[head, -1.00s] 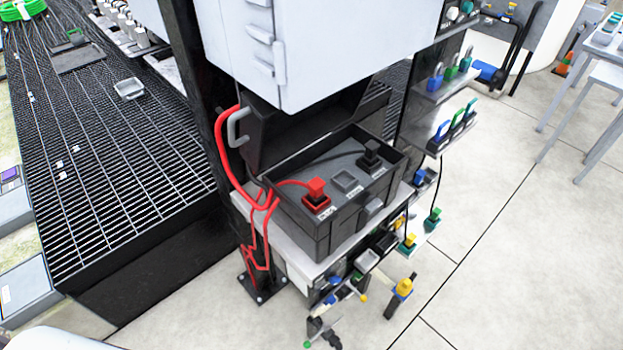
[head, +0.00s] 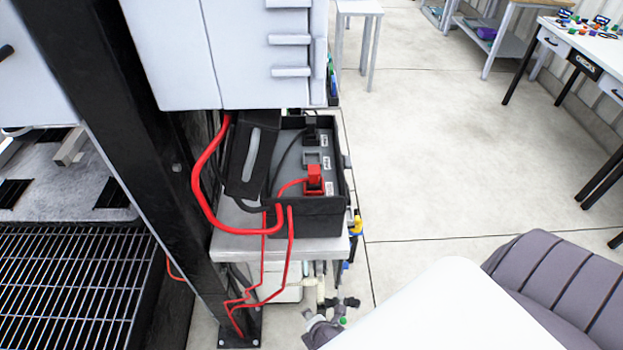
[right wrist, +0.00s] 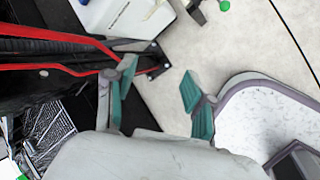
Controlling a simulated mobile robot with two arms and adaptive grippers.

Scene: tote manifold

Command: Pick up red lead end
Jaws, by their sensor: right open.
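The red lead end is a red block plug (head: 314,180) standing in the near socket of an open black tote (head: 310,203). A thin red lead runs left from it inside the tote. Thicker red cable (head: 203,185) loops beside the black post and down past the shelf. In the right wrist view, red cable (right wrist: 55,68) crosses at upper left, but the plug is not visible there. My right gripper (right wrist: 158,95) is open with teal finger pads, with only floor showing between them. It appears apart from the cable. My left gripper is out of view.
A white cabinet (head: 225,50) overhangs the tote's back, and a black post (head: 150,150) stands left. The tote sits on a pale shelf (head: 235,245). A black plug (head: 311,128) stands farther back. Floor to the right is open.

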